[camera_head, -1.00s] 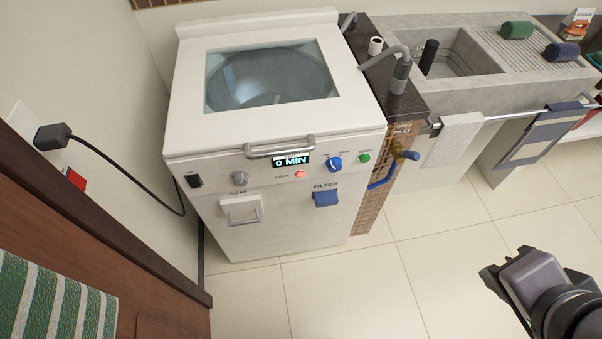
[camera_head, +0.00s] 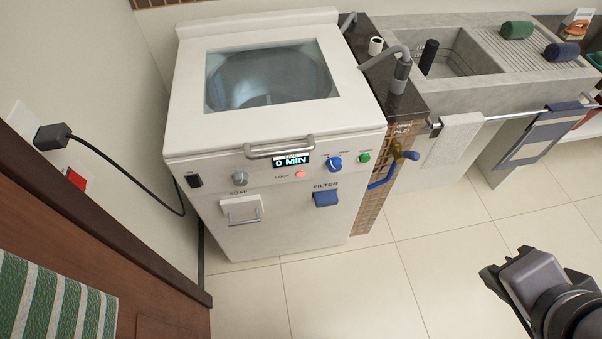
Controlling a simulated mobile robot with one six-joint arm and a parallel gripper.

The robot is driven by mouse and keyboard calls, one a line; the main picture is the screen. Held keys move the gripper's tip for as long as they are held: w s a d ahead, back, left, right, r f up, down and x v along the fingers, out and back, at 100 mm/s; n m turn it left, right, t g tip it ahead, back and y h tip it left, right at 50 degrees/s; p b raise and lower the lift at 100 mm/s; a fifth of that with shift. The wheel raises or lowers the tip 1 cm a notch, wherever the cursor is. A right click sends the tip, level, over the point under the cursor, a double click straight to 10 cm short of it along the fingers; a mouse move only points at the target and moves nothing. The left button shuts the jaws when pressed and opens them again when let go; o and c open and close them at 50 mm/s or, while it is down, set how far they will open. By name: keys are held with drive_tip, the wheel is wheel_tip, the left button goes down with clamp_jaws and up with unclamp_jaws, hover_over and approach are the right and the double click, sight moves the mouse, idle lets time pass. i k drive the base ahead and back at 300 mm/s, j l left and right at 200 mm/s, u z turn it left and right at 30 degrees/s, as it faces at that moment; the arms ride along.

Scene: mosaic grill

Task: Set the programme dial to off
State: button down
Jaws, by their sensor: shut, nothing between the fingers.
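The white washing machine (camera_head: 276,212) has a front panel with two round knobs. A grey knob (camera_head: 240,179) is on the left, above the soap drawer. A blue knob (camera_head: 335,163) is right of the display (camera_head: 291,160), which reads 0 MIN. The small lettering by the knobs is too small to read surely, so I cannot tell which is the programme dial or its setting. My gripper (camera_head: 493,278) is at the lower right, over the floor, shut and empty, well apart from the machine.
The lid handle (camera_head: 279,147) juts out above the display. A green button (camera_head: 364,157) and a red lock light (camera_head: 300,174) flank the blue knob. A blue-handled valve (camera_head: 382,178) protrudes to the right. The tiled floor (camera_head: 425,250) between the machine and my gripper is clear.

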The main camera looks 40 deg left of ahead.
sight(240, 178)
drive_tip(key=u, duration=1.85)
